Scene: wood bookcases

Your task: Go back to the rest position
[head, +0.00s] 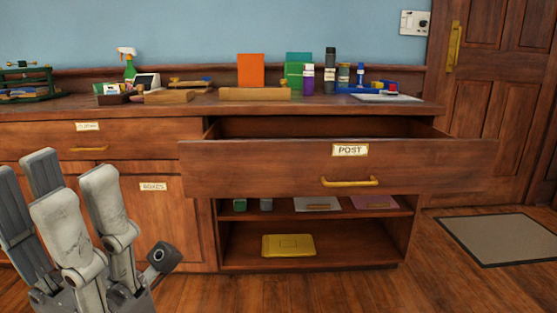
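My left gripper (55,190) stands at the lower left of the head view, in front of the left cabinet, with its grey and white fingers pointing up. I see no object in it. The fingers overlap in this view, so I cannot tell whether it is open or shut. My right gripper is not in view. The wooden drawer labelled POST (262,168), with a brass handle, is pulled out from under the counter, to the right of my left gripper and apart from it.
The counter (207,109) carries a green spray bottle (129,68), an orange panel (251,70), a purple bottle (308,79) and a white tray (388,98). A yellow box (288,246) lies on the low shelf. A door (500,100) and mat (505,239) are at right.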

